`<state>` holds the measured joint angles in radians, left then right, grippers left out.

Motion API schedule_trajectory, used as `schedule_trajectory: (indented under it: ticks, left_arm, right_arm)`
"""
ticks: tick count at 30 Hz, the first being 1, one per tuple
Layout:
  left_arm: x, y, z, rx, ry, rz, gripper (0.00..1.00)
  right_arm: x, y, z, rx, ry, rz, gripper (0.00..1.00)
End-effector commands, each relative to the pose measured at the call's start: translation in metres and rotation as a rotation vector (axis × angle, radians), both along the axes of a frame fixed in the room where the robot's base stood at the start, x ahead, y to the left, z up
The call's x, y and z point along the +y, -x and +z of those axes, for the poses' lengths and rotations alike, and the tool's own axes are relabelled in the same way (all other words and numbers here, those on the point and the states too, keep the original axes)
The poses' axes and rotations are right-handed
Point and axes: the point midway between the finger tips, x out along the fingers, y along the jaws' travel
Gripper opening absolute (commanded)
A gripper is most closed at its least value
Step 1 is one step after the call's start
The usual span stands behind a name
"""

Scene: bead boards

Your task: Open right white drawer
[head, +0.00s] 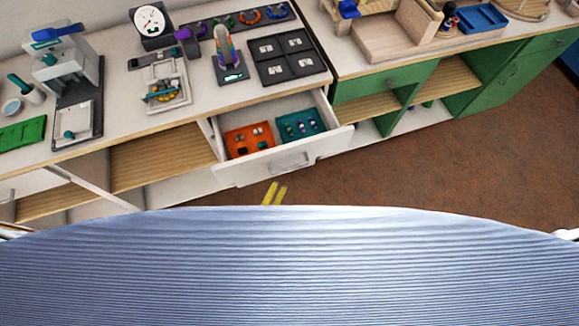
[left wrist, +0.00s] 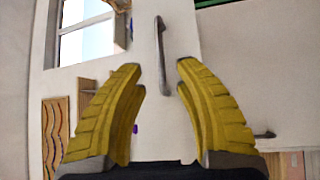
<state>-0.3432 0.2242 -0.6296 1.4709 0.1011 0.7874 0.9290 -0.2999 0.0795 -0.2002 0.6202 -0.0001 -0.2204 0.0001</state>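The right white drawer (head: 283,164) stands pulled out of the white cabinet in the head view. Its grey bar handle (head: 289,164) is on the front panel. An orange tray (head: 251,139) and a teal tray (head: 301,124) with small pieces lie inside. In the left wrist view the left gripper (left wrist: 160,80) is open and empty. A grey bar handle (left wrist: 161,55) on a white panel appears beyond and between its fingers. My right gripper is not in view.
The white counter (head: 125,95) above holds a dial gauge (head: 151,22), a dark four-square board (head: 287,57) and a press (head: 70,60). Open shelves (head: 160,158) are left of the drawer. Green cabinets (head: 385,82) stand to the right. The brown floor (head: 430,165) in front is clear.

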Motion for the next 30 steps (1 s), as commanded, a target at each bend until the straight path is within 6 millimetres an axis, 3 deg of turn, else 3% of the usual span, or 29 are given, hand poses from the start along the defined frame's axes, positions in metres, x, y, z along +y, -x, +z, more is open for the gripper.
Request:
schedule_trajectory:
  ticks: [6, 15, 30]
  left_arm:
    - [-0.017, -0.034, 0.005, -0.001, 0.001, 0.001, 0.32]
    - [-0.032, -0.064, 0.01, 0.0, 0.0, 0.0, 0.32]
    - [-0.036, -0.072, 0.011, 0.001, -0.002, 0.0, 0.32]
  right_arm:
    - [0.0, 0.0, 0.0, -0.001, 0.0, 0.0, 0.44]
    - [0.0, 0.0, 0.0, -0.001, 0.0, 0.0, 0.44]
    - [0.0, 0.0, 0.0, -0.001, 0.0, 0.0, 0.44]
